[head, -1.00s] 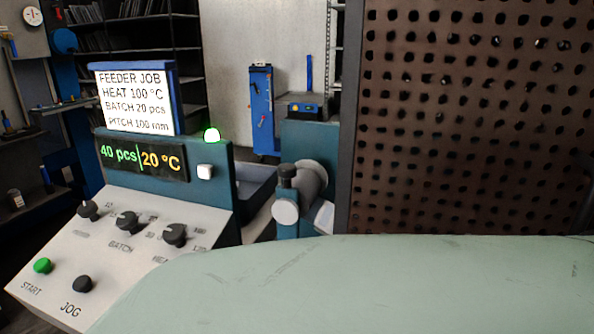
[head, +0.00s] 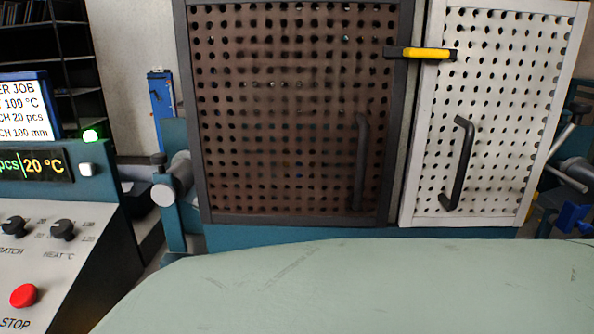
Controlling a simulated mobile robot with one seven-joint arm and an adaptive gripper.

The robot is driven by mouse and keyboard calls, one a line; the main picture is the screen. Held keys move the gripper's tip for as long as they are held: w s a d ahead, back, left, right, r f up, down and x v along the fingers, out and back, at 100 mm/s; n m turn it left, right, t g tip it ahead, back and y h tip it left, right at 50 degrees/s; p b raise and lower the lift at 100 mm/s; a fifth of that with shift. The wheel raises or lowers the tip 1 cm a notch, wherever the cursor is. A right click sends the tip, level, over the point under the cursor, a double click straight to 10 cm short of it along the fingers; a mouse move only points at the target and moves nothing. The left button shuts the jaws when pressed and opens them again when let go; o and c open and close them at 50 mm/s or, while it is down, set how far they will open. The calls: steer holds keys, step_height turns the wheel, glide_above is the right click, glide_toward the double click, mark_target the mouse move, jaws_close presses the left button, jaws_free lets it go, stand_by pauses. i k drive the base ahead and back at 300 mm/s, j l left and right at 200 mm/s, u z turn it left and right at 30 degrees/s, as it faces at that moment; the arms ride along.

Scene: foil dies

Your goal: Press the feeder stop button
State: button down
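The red stop button (head: 23,295) sits on the sloped grey control panel (head: 70,262) at the lower left of the head view, with the label STOP below it. Two black knobs stand above it on the panel, one of them the heat knob (head: 62,230). A green lamp (head: 91,136) is lit on top of the feeder. My gripper is not in view.
A brown perforated door (head: 290,110) and a white perforated door (head: 485,110) with dark handles stand behind, with a yellow-black latch (head: 426,54) across their tops. A pale green surface (head: 350,285) fills the foreground.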

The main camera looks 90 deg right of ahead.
mark_target(25, 295)
steer(key=z, duration=3.95)
steer(key=i+l+u, duration=0.15)
steer(key=l+u, duration=0.2)
steer(key=l, duration=0.2)
steer(key=l+u, duration=0.35)
steer(key=l, duration=0.2)
steer(key=l+u, duration=0.3)
steer(key=l, duration=0.3)
